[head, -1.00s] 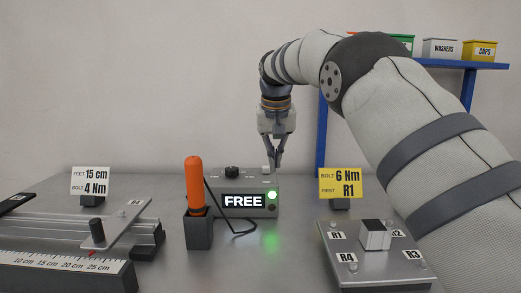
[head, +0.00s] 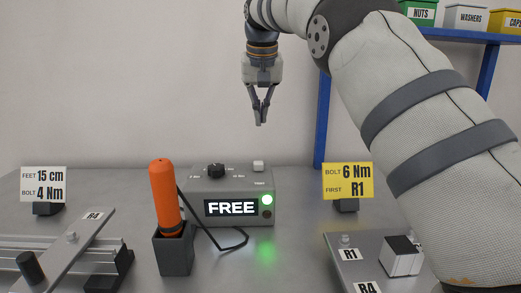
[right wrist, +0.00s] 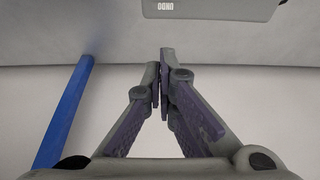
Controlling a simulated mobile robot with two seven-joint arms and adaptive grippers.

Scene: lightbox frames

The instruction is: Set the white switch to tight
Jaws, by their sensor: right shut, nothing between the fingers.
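The grey control box (head: 188,187) stands on the table in the head view. Its display (head: 231,208) reads FREE, and a green lamp (head: 267,199) is lit beside it. The small white switch (head: 258,166) sits on the box top at the right; its exact setting is too small to tell. A black knob (head: 216,170) is to its left. My right gripper (head: 260,123) points down in the air above the white switch, apart from it, its fingertips together and empty. It also shows in the right wrist view (right wrist: 162,55). My left gripper is not in view.
An orange-handled tool (head: 164,197) stands in a dark holder (head: 174,252) left of the box, its cable looping in front. A yellow sign (head: 347,181) and a plate with a cube (head: 402,256) are at right. A rail fixture (head: 70,245) is at left.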

